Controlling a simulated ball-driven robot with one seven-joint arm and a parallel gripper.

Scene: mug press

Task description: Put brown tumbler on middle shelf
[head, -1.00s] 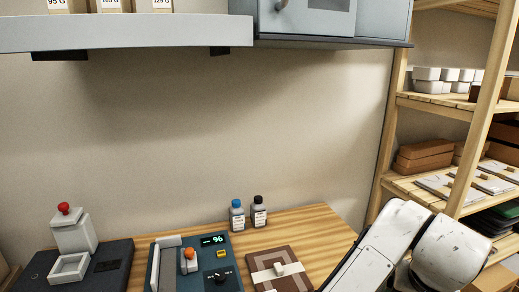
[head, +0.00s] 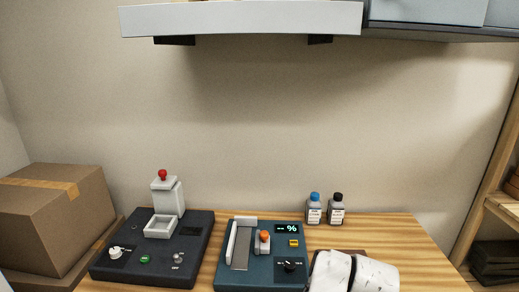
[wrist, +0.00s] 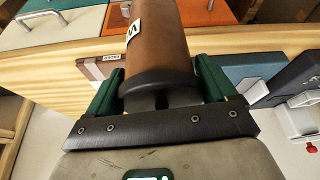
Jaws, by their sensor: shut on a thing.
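The brown tumbler (wrist: 158,45) lies between the two green fingers of my gripper (wrist: 162,85) in the wrist view. The fingers touch it on both sides near its rounded end, and its far end runs out of the top of the picture. A white label with dark marks is on its side. The tumbler and the gripper do not show in the head view; only my white arm is at its bottom right. A wooden rack (head: 483,205) stands at the right edge of the head view, mostly cut off, so I cannot tell which board is the middle shelf.
The wooden table (head: 400,228) bears a dark press (head: 150,260), a blue device (head: 262,272) and two small bottles (head: 314,212). A cardboard box (head: 60,215) stands at left. A grey wall shelf (head: 240,20) and a cabinet (head: 430,12) hang above.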

